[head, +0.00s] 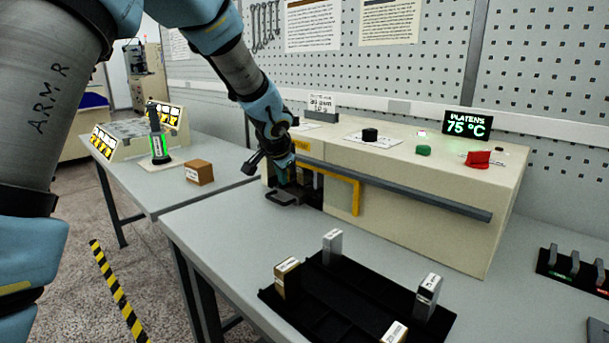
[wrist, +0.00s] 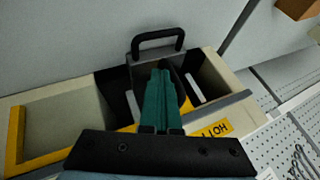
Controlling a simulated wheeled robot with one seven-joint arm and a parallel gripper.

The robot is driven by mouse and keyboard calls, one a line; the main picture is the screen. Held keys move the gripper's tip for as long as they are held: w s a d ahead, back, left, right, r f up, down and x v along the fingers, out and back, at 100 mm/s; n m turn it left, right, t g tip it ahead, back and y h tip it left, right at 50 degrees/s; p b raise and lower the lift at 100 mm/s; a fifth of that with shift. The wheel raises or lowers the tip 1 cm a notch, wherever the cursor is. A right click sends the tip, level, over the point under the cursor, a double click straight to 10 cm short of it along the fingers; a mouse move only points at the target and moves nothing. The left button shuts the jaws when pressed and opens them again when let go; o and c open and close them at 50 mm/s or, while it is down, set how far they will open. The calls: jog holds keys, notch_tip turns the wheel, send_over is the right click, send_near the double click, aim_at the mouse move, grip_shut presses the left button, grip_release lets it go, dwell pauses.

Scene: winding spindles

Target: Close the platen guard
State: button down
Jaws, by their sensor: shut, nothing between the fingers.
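The platen guard appears to be a yellow frame (head: 356,194) at the front of the cream press, under a grey rail (head: 410,192). In the wrist view its yellow edge (wrist: 14,142) shows at the left, beside a pale panel. My gripper (head: 290,184) is at the press's left front opening. In the wrist view its teal fingers (wrist: 158,80) are shut, pointing at a dark tray with a black handle (wrist: 157,38). The handle also sticks out below my gripper in the head view (head: 288,199). Contact between fingers and guard cannot be told.
A yellow HOT label (wrist: 213,130) is beside the opening. A black rack (head: 345,290) with upright blocks stands in front. A brown box (head: 199,172) sits on the left table.

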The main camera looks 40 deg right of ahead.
jog(key=w+a+p, duration=0.2)
jog(key=w+p, duration=0.3)
jog(key=w, duration=0.6)
jog(key=shift+w+a, duration=0.15)
jog(key=shift+w+r, duration=0.1)
